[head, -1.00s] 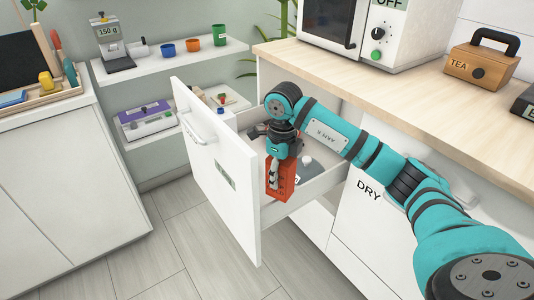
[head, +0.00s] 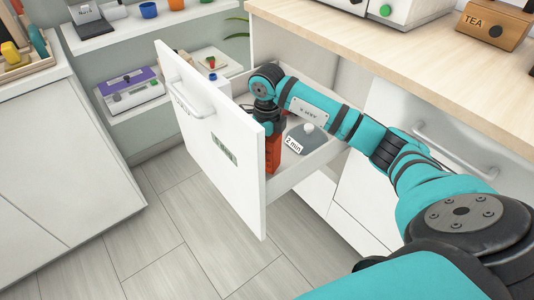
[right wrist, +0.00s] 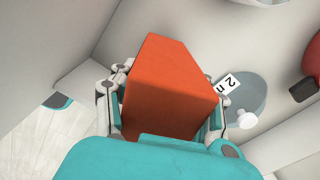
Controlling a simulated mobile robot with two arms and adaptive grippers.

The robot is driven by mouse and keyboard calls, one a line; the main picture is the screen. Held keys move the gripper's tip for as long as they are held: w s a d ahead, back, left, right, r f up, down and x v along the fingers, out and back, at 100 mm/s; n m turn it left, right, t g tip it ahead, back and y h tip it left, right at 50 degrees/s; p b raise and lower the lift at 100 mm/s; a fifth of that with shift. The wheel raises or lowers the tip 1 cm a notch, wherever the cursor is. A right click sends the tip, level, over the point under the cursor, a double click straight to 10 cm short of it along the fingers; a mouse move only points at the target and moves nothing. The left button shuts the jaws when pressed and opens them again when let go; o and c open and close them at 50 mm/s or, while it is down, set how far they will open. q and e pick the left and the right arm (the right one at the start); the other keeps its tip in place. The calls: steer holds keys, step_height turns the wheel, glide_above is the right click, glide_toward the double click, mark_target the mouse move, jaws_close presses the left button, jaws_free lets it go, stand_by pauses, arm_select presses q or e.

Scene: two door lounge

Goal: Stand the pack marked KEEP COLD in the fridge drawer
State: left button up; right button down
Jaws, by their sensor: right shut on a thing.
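The orange-red pack (head: 273,152) is inside the open drawer, close behind its front panel (head: 205,140), which hides part of it. My right gripper (head: 270,128) is shut on the pack from above. In the right wrist view the pack (right wrist: 172,85) sits between the two fingers (right wrist: 168,115). The pack looks about upright in the head view. I cannot read any marking on it now, nor tell whether it touches the drawer floor. The small label (head: 223,149) on the drawer front is too small to read. My left gripper is out of view.
A grey piece with a white knob and a "2 min" label (head: 293,145) lies in the drawer beside the pack. A red and dark thing (right wrist: 305,85) shows at the wrist view's right edge. The wooden counter (head: 420,70) stands above the drawer.

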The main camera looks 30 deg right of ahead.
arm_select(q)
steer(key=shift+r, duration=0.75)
arm_select(e)
steer(key=shift+f, duration=1.2)
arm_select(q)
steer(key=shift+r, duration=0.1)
arm_select(e)
steer(key=c, duration=0.6)
jaws_free()
steer(key=shift+f, duration=0.15)
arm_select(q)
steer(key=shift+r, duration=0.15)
arm_select(e)
steer(key=shift+r, duration=0.5)
arm_select(q)
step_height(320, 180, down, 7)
steer(key=p, duration=0.1)
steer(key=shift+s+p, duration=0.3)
arm_select(e)
step_height(320, 180, up, 11)
steer(key=shift+r, duration=0.15)
